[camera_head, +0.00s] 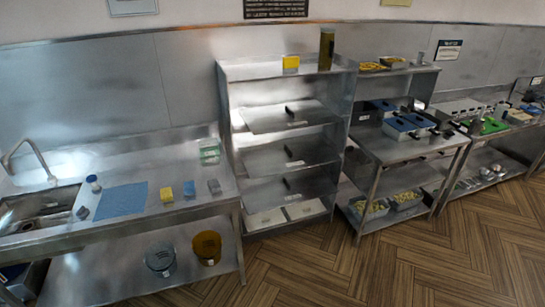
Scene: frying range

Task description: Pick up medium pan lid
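No gripper of mine shows in the head view. The steel shelf rack (226,112) in the middle holds flat steel plates with dark handles, which look like pan lids. One lies on the upper shelf (275,119), one on the middle shelf (272,160), and one on the lower shelf (270,192). I cannot tell which is the medium pan lid. Two pale flat pieces with dark handles (266,219) lie on the rack's bottom shelf.
A steel sink counter (140,165) stands at left, with a blue mat (122,201), sponges and a bottle on it. Two round containers (207,246) sit on its under-shelf. The frying table (395,150) with blue-topped fryers stands right of the rack. The wooden floor (330,265) in front is clear.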

